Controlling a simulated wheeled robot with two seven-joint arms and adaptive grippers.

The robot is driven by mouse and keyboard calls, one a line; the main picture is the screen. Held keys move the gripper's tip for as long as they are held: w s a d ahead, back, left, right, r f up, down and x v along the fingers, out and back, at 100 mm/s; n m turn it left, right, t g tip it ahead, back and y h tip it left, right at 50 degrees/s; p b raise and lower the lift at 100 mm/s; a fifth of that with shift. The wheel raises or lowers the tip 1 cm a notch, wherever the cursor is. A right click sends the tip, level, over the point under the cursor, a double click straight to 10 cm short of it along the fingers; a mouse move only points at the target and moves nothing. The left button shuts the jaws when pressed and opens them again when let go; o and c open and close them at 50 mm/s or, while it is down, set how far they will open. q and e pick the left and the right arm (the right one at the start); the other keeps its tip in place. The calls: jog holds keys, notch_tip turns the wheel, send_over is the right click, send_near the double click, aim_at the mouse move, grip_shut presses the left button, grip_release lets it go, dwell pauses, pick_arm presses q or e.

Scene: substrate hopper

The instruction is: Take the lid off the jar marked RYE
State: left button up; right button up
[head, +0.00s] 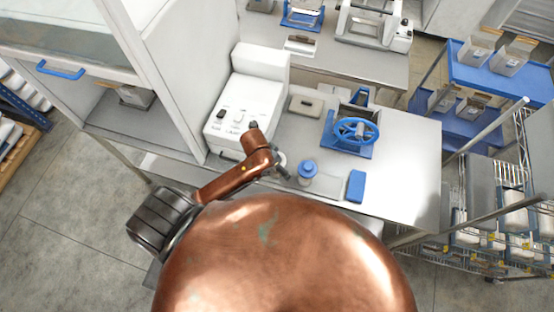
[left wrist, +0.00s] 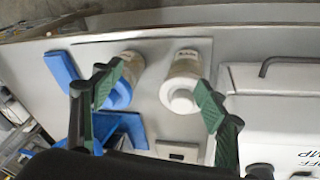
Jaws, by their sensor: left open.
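Two jars with paper labels stand side by side on the grey worktop in the left wrist view. One jar (left wrist: 131,68) has a blue lid (left wrist: 120,96); the other jar (left wrist: 188,65) has a white lid (left wrist: 180,97). The lettering on both labels is too small to read, so I cannot tell which is RYE. The blue-lidded jar also shows in the head view (head: 308,172). My left gripper (left wrist: 158,80) is open and empty; the white-lidded jar shows between its fingers, nearer the right one. In the head view the left gripper (head: 281,165) is left of the blue-lidded jar. My right gripper is not in view.
A white machine with knobs (head: 240,108) stands left of the jars on the worktop (head: 405,178). Behind them are a small grey box (head: 306,106) and a blue handwheel device (head: 355,131). A blue block (head: 356,186) lies right of the blue-lidded jar. The worktop's right end is clear.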

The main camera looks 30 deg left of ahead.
pick_arm(q)
jog(key=w, duration=0.2)
jog(key=w+r+g, duration=0.1)
jog(key=shift+w+a+y, duration=0.15)
jog(key=shift+w+y, duration=0.15)
jog(key=shift+n+g+y, duration=0.6)
jog(key=w+a, duration=0.1)
jog(key=w+a+r, duration=0.1)
jog(key=w, duration=0.1)
jog(key=shift+a+r, duration=0.3)
jog(key=shift+w+a+r, duration=0.1)
jog(key=shift+a+r, duration=0.05)
jog(key=shift+a, duration=0.1)
notch_tip(320, 180, down, 2)
jog(key=shift+a+f, duration=0.1)
jog(key=f, duration=0.1)
jog(key=f+p, duration=0.2)
jog(key=f, duration=0.1)
jog(key=shift+s, duration=0.25)
jog(key=shift+f, duration=0.75)
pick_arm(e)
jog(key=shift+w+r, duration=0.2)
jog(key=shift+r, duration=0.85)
pick_arm(q)
jog(key=shift+c, duration=0.6)
jog(key=c, duration=0.5)
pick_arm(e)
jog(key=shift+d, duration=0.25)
